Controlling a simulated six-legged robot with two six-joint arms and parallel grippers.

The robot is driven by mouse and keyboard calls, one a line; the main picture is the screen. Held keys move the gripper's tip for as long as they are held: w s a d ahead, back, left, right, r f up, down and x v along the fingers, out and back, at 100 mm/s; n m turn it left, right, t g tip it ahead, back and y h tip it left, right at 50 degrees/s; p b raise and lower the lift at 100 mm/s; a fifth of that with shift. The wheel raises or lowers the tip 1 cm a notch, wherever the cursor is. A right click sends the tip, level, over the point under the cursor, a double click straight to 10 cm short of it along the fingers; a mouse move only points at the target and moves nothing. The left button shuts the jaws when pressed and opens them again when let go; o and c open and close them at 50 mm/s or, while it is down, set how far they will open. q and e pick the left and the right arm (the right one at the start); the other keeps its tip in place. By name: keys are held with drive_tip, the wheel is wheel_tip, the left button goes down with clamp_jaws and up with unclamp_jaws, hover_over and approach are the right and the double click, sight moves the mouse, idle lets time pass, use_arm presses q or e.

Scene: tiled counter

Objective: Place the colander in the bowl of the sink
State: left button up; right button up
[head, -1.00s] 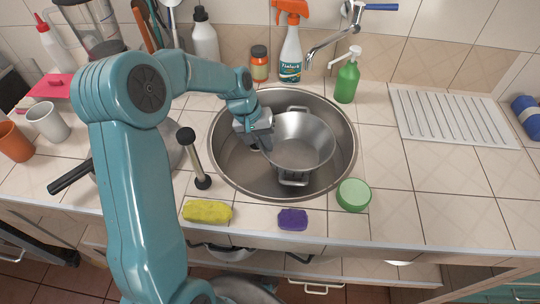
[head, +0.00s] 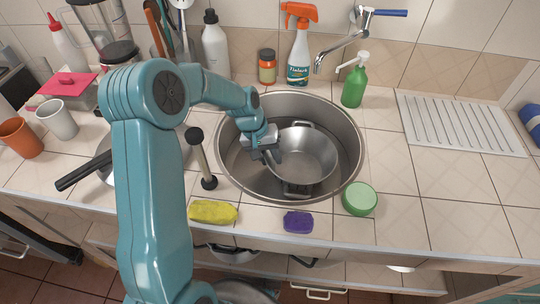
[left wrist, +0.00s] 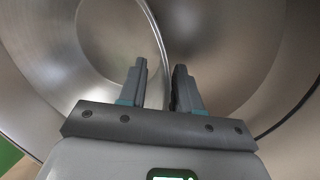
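The colander (head: 306,158) is a grey metal bowl with a handle at the back and one at the front. It is inside the round steel sink bowl (head: 236,167), towards its right side, looking roughly level. Whether it touches the sink bottom cannot be told. My left gripper (head: 275,153) is at the colander's left rim, inside the sink. In the left wrist view its fingers (left wrist: 160,85) stand apart, one on each side of the colander's wall (left wrist: 90,50), with a visible gap. My right gripper is out of view.
A tap (head: 345,45) reaches over the back of the sink. A green soap bottle (head: 354,86) and spray bottle (head: 299,57) stand behind. A green round tub (head: 359,198), purple sponge (head: 298,222), yellow sponge (head: 212,212) and dark-topped stick (head: 202,160) surround the sink's front and left.

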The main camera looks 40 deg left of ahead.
use_arm(q)
drive_tip(key=shift+r+p, duration=0.3)
drive_tip(key=shift+r, duration=0.05)
drive_tip(key=v, duration=1.1)
drive_tip(key=shift+r, duration=0.3)
drive_tip(key=shift+a, duration=0.15)
